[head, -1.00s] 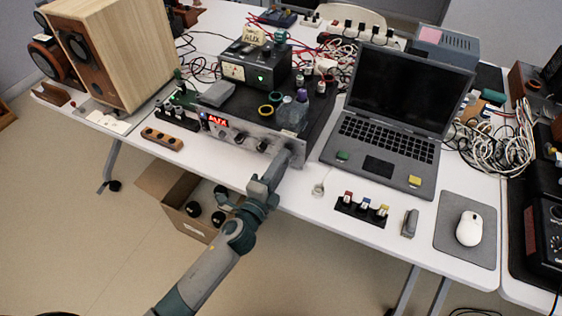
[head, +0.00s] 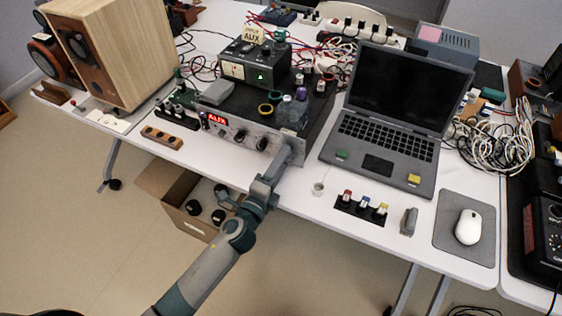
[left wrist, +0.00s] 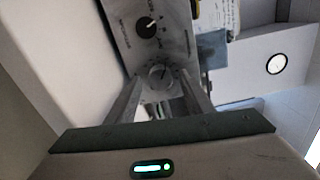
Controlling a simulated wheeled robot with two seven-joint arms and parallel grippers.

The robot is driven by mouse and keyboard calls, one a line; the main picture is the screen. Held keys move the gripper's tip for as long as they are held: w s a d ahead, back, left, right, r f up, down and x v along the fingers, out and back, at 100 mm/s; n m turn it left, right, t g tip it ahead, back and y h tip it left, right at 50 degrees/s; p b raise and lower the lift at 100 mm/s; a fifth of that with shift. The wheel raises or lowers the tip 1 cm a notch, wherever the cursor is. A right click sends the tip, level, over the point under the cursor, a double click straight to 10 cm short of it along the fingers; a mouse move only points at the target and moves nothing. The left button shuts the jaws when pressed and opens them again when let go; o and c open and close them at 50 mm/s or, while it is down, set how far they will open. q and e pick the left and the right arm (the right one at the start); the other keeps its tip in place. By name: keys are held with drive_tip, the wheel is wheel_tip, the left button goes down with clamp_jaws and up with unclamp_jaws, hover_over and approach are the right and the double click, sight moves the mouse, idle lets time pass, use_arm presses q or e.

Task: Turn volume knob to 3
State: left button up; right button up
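The amplifier (head: 212,133) has a silver front panel with a red AUX display (head: 217,119) and dark knobs (head: 262,143). My left gripper (head: 291,148) is at the right end of this panel in the head view and hides what is behind it. In the left wrist view, a silver round knob (left wrist: 160,75) lies between the two fingertips of my left gripper (left wrist: 161,82). The fingers are apart, one on each side of it; whether they touch it is unclear. A black knob with a white pointer (left wrist: 147,27) is just beyond. My right gripper is out of view.
Bottles (head: 293,112) and tape rolls stand on the amplifier. A laptop (head: 390,110) is to its right, with a row of small coloured-top parts (head: 361,207) in front. A wooden speaker (head: 125,50) is at left. An open cardboard box (head: 180,200) is below the table edge.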

use_arm(q)
drive_tip(key=shift+s+a, duration=0.2)
drive_tip(key=shift+s, duration=0.25)
drive_tip(key=b+v, duration=0.3)
drive_tip(key=v, duration=1.3)
drive_tip(key=shift+s+b, duration=0.25)
drive_tip(key=shift+b, duration=0.05)
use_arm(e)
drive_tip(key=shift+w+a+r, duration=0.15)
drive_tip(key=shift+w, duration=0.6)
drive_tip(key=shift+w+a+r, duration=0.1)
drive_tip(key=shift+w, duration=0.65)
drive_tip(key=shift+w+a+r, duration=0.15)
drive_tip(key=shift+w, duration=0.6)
